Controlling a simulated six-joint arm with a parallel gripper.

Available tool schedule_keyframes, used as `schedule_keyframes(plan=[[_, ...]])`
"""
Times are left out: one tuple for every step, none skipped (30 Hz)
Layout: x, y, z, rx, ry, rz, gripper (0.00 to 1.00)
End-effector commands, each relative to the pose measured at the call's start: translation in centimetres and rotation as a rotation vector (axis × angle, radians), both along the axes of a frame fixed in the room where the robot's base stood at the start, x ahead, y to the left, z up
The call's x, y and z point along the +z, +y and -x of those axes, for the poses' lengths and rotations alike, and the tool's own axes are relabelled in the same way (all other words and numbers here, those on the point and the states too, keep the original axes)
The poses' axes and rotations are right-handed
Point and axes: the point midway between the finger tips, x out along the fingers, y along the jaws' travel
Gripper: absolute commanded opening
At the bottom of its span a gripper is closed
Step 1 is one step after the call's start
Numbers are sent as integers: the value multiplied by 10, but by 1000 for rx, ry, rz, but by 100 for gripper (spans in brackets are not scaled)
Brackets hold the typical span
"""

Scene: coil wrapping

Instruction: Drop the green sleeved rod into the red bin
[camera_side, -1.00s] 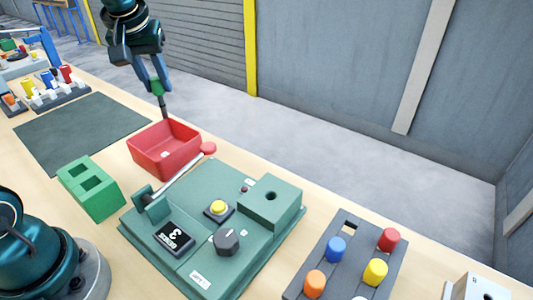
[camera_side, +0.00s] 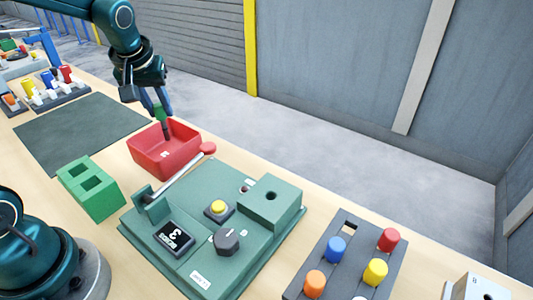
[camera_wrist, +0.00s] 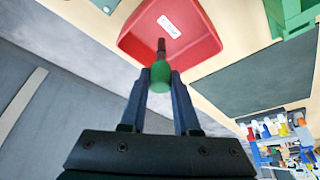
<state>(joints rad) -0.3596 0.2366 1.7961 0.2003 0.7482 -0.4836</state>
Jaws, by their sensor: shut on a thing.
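My gripper (camera_side: 160,106) is shut on the green sleeved rod (camera_side: 160,114), gripping it by its green sleeve. The dark rod end points down into the mouth of the red bin (camera_side: 148,162). In the wrist view the green sleeve (camera_wrist: 160,73) sits between the fingertips of my gripper (camera_wrist: 160,80), and the dark rod end lies over the red bin (camera_wrist: 205,48). I cannot tell whether the rod touches the bin floor.
A green block with two square holes (camera_side: 105,203) stands left of the machine. The green machine (camera_side: 190,262) has a red-knobbed lever (camera_side: 207,148) close to the bin. A dark mat (camera_side: 70,130) lies behind. A rack with coloured pegs (camera_side: 325,268) is at the right.

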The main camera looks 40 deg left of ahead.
Motion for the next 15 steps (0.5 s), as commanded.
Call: schedule_keyframes(plan=[[0, 0, 0, 0, 0, 0, 0], [0, 0, 0, 0, 0, 0, 0], [0, 0, 0, 0, 0, 0, 41], [0, 0, 0, 0, 0, 0, 53], [0, 0, 0, 0, 0, 0, 64], [0, 0, 0, 0, 0, 0, 65], [0, 0, 0, 0, 0, 0, 65], [0, 0, 0, 0, 0, 0, 65], [0, 0, 0, 0, 0, 0, 65], [0, 0, 0, 0, 0, 0, 65], [0, 0, 0, 0, 0, 0, 65], [0, 0, 0, 0, 1, 1, 65], [0, 0, 0, 0, 1, 1, 65], [1, 0, 0, 0, 1, 1, 65], [2, -1, 0, 0, 0, 0, 65]])
